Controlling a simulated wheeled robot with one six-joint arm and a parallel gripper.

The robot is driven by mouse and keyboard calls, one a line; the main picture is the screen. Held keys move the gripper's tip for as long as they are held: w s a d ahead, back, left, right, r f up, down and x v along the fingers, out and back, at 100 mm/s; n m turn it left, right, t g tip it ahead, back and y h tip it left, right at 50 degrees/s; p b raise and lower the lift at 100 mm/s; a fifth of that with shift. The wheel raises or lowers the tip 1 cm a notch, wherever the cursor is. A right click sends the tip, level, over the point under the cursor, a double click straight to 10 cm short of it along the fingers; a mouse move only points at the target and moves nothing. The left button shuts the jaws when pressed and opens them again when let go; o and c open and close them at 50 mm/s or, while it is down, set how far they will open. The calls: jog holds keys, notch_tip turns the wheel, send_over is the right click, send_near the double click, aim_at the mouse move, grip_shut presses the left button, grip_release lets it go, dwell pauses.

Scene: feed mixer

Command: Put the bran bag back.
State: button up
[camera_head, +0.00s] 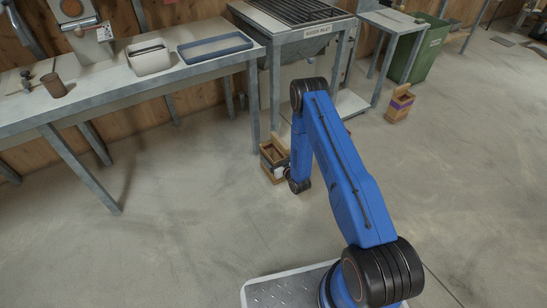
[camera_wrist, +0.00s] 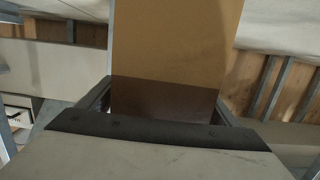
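A tan bag with a dark brown band, taken to be the bran bag (camera_head: 270,152), is beside the end of my arm in the head view, in front of the hopper stand. Its top looks open. In the wrist view the bag (camera_wrist: 175,40) fills the middle, its brown band between my two fingers. My gripper (camera_wrist: 163,100) appears shut on it, with a finger against each side. In the head view my gripper is mostly hidden by my wrist. I cannot tell whether the bag's base touches the floor.
A similar bag with a purple band (camera_head: 399,104) stands on the floor to the right, near a green bin (camera_head: 421,50). A long grey table (camera_head: 110,95) at left holds a scale, a white tub (camera_head: 149,57) and a blue-rimmed tray (camera_head: 215,47). The front floor is clear.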

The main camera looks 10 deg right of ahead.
jog(key=shift+r, duration=0.15)
jog(key=v, duration=1.2)
dwell(0.3)
